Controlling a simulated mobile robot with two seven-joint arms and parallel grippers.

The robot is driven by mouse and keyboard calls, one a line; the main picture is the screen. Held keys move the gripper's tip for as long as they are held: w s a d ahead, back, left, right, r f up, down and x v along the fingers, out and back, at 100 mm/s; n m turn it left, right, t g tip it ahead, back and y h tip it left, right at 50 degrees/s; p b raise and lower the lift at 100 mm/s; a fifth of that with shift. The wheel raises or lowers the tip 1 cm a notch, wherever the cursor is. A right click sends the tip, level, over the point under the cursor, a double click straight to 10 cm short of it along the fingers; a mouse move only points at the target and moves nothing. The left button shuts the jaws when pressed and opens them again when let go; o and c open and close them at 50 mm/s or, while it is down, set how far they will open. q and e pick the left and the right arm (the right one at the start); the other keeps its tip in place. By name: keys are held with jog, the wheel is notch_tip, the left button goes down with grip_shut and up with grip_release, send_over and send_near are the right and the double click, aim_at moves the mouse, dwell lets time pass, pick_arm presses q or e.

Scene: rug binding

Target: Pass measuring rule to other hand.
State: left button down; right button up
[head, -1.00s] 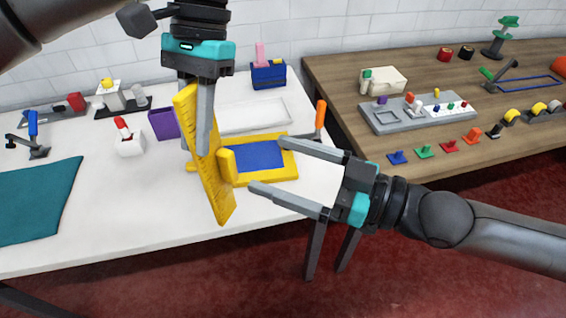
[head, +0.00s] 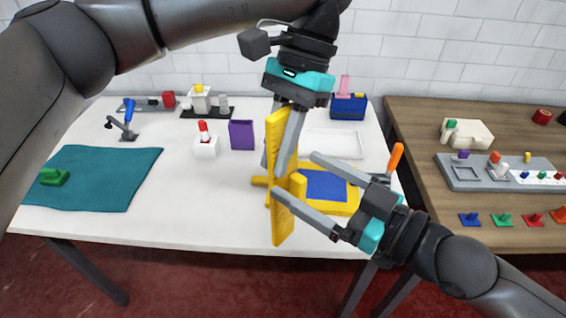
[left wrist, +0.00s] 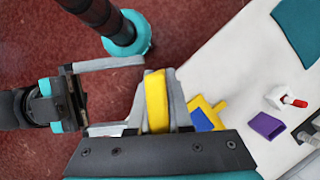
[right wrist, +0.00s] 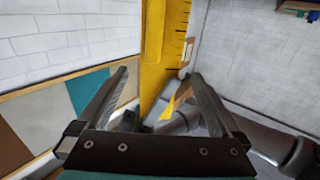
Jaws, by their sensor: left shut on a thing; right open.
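The yellow measuring rule (head: 281,225) hangs nearly upright above the front of the white table, with a stubby yellow handle (head: 298,186) on its side. My left gripper (head: 279,165) is shut on the rule from above; the rule also shows between its fingers in the left wrist view (left wrist: 156,100). My right gripper (head: 294,174) comes from the right, open, its fingers apart on either side of the handle. In the right wrist view the rule (right wrist: 165,50), with dark tick marks, stands beyond the open fingers. I cannot tell whether they touch it.
Behind the rule lies a yellow tray with a blue panel (head: 325,187). A purple box (head: 242,135), a white block with a red peg (head: 206,145) and a white tray (head: 333,145) stand farther back. A teal mat (head: 95,178) lies left. A wooden table (head: 420,130) stands right.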

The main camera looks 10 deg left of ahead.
jog(key=shift+x, duration=2.45)
jog(key=shift+c, duration=0.2)
jog(key=c, duration=1.5)
pick_arm(q)
jog(key=c, duration=0.8)
grip_release()
pick_arm(e)
jog(key=shift+r, duration=0.15)
pick_arm(q)
jog(key=shift+o, duration=0.2)
